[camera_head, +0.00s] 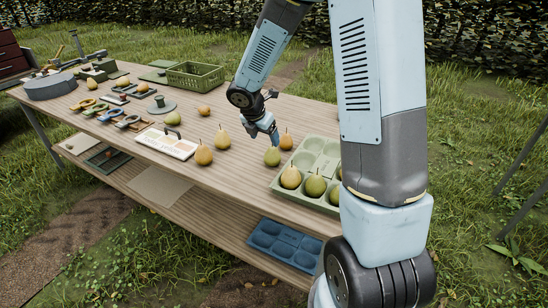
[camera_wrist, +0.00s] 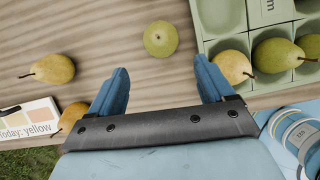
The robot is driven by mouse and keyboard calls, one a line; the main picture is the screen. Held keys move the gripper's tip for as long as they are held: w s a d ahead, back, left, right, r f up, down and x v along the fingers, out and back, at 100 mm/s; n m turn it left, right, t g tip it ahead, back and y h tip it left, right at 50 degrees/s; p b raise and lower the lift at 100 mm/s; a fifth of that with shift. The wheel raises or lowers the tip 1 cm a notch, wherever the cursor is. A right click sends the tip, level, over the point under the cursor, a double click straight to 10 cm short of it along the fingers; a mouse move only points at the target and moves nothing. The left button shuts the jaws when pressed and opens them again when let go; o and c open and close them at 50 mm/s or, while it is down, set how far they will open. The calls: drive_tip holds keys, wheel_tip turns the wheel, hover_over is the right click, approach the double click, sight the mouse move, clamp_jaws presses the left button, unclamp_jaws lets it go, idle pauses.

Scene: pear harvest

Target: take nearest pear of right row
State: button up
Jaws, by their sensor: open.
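A green pear (camera_head: 272,157) stands on the table just left of the pale green tray, with an orange-yellow pear (camera_head: 286,141) behind it. In the wrist view the green pear (camera_wrist: 160,38) lies ahead of my gripper, roughly in line with the gap between the fingers. My gripper (camera_head: 274,137) points down above the table close to these two pears. Its blue fingers (camera_wrist: 165,85) are spread, with only bare wood showing between them. Two yellow pears (camera_head: 203,155) (camera_head: 222,139) stand further left; the nearer one is partly hidden by my gripper in the wrist view.
The green tray (camera_head: 318,146) at the right holds several pears in its near cups. A card reading "Today: yellow" (camera_wrist: 28,122) lies left. A green crate (camera_head: 196,76) and tools stand further back. A blue tray (camera_head: 284,243) sits on the lower shelf.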

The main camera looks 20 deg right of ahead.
sight(272, 157)
drive_tip(key=x, duration=1.3)
drive_tip(key=shift+s+a, duration=0.1)
drive_tip(key=c, duration=0.8)
drive_tip(key=shift+c, duration=0.2)
